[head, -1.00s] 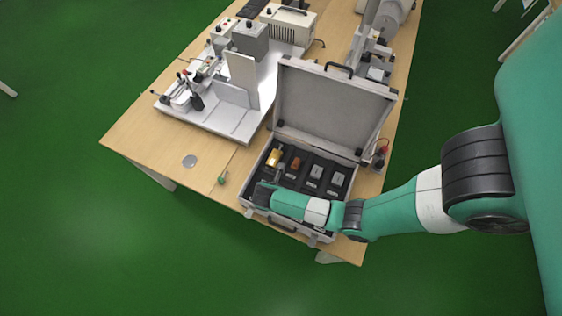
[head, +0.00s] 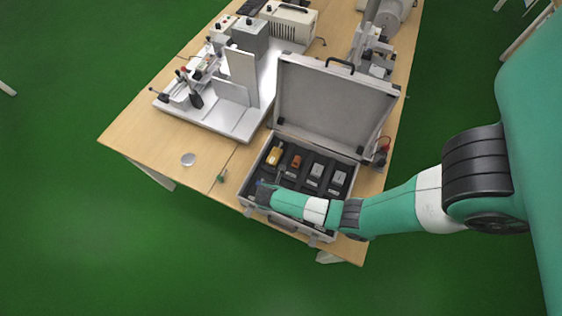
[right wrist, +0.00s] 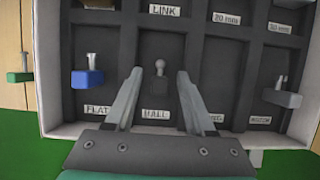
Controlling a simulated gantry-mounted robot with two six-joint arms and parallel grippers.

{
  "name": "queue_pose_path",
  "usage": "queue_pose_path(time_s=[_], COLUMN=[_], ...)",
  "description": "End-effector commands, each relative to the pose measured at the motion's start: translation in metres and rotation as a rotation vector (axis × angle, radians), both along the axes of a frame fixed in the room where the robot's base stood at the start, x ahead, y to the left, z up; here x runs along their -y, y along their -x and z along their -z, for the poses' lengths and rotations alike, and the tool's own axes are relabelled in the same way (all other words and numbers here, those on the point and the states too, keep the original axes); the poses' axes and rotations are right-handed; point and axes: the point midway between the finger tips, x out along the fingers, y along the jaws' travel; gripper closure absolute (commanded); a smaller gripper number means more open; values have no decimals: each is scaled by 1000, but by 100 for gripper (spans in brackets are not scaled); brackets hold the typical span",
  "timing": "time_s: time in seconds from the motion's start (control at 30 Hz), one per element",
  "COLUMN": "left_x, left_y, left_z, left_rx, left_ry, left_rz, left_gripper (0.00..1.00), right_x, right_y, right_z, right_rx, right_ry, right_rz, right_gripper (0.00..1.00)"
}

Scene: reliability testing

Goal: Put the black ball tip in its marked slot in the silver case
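The silver case (head: 370,152) stands open on the table, with its lid up at the back. In the right wrist view its black insert has labelled slots. The black ball tip (right wrist: 159,92) stands upright in the slot marked BALL, a dark block with a pale ball-ended stem. My right gripper (right wrist: 160,75) is open, with one finger on each side of the ball tip and a visible gap to both. In the head view my right gripper is over the front left of the case, and my wrist hides the front slots. My left gripper is not in view.
A blue tip (right wrist: 87,79) sits in the slot marked FLAT. Another tip (right wrist: 283,95) is in a slot at the right. A small green-based piece (head: 220,178) and a grey disc (head: 188,160) are on the table left of the case. A white test rig (head: 225,118) stands behind them.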

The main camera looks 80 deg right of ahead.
Motion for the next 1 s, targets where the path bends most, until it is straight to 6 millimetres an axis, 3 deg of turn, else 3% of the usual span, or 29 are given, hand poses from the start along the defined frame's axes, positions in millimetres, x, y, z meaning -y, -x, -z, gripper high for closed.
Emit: queue_pose_path(time_s=[0.33,0.73,1.0], left_x=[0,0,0], left_y=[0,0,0], left_z=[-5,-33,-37], left_rx=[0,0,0], left_ry=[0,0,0], left_rz=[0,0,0], left_gripper=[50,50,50], right_x=[-2,-35,-45], right_y=[-1,-8,-9], right_z=[-10,-93,-115], right_rx=[3,4,0], right_ry=[1,0,1], right_rz=[-1,-3,0], right_gripper=[46,46,46])
